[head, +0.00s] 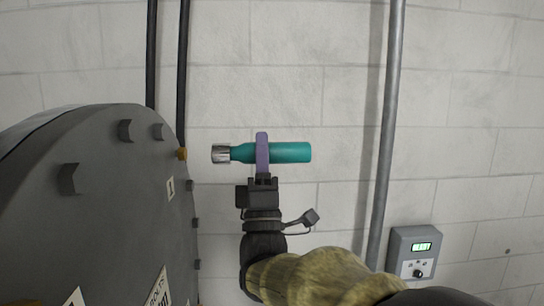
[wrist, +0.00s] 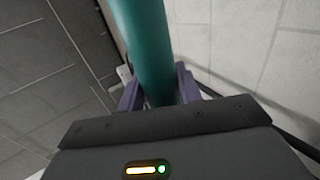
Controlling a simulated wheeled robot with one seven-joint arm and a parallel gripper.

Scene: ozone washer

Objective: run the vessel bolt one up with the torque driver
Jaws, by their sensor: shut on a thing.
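The torque driver (head: 291,152) is teal with a silver socket end. My gripper (head: 262,153) is shut around its body with purple fingers. The driver lies level, its socket pointing left toward the vessel. In the wrist view the driver's teal body (wrist: 142,45) runs between the two fingers (wrist: 160,92); its socket is not seen there. The grey round vessel (head: 90,200) stands at the left. A small brass-coloured bolt (head: 182,154) sits on its rim beside a label reading 1 (head: 170,188). The socket is apart from the bolt, at about the same height, with a gap between them.
Dark clips (head: 125,130) and several dark lugs stand on the vessel's face and rim. Two black pipes (head: 183,60) rise behind it. A grey conduit (head: 388,130) runs down the block wall.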

